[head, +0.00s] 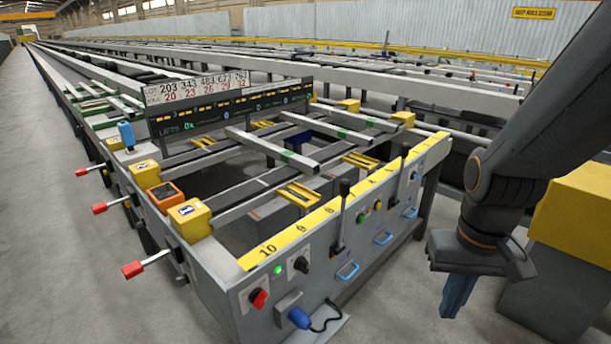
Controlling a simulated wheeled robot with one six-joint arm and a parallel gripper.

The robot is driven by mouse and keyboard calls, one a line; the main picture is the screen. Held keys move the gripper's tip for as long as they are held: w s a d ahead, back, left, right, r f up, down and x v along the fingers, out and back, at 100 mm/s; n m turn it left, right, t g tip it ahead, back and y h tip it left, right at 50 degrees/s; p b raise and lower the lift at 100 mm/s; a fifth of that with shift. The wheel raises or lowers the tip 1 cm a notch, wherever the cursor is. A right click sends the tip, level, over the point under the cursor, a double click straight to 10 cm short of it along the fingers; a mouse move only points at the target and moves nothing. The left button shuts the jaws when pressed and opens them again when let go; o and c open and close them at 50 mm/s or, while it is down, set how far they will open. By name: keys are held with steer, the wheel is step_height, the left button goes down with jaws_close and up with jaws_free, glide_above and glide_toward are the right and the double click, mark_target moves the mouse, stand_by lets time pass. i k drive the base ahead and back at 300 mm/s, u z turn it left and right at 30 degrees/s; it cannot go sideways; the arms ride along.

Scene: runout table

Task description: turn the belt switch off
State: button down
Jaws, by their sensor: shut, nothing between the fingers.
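The runout table's front panel (375,245) faces me in the head view. Near its left corner are a red rotary knob (258,298) and a black rotary switch (301,265). A small green lamp (278,270) glows between and above them. Farther right on the panel are small green and yellow buttons and another dark knob (413,175). I cannot read labels that tell which one is the belt switch. My gripper (458,297) hangs at the right, pointing down, with its blue fingers shut and empty. It is apart from the panel, well to the right of these controls.
A black lever (342,212) rises above the panel's top edge. A blue plug (299,317) with a black cable sticks out low. Blue handles (347,271) line the panel. Red-handled levers (146,263) stick out left. A yellow block (580,215) stands right. Floor before the panel is clear.

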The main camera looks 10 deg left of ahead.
mark_target(258, 297)
steer(key=u, duration=1)
steer(key=k, duration=1)
steer(key=z, duration=0.35)
